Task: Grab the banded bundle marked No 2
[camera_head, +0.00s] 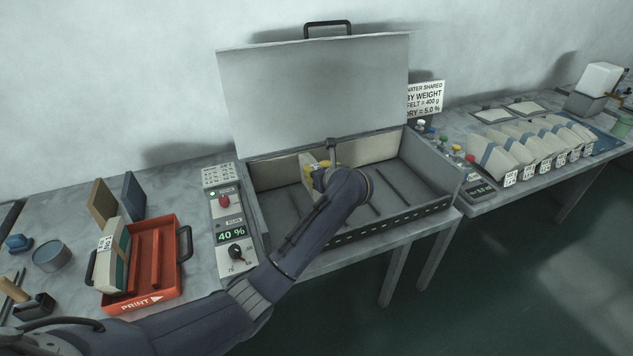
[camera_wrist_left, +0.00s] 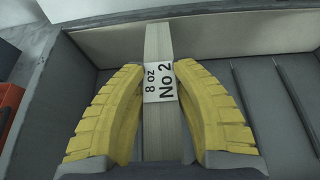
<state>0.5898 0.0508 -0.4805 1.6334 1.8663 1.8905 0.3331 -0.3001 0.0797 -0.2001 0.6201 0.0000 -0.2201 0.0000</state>
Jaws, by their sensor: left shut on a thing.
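The bundle marked No 2 (camera_wrist_left: 164,133) stands on edge in the open grey metal box, its "8 oz No 2" label (camera_wrist_left: 160,83) facing up in the left wrist view. My left gripper (camera_wrist_left: 163,80) has its yellow fingers on both sides of the bundle at the label and is shut on it. In the head view my left gripper (camera_head: 320,168) reaches down into the left half of the box (camera_head: 420,165). My wrist and fingers hide most of the bundle there. My right gripper is not in view.
The box lid (camera_head: 315,95) stands open at the back. A control panel (camera_head: 231,232) reading 40 % is left of the box. A red PRINT tray (camera_head: 160,290) at left holds a bundle (camera_head: 113,250). Several labelled bundles (camera_head: 540,145) stand in a row on the right bench.

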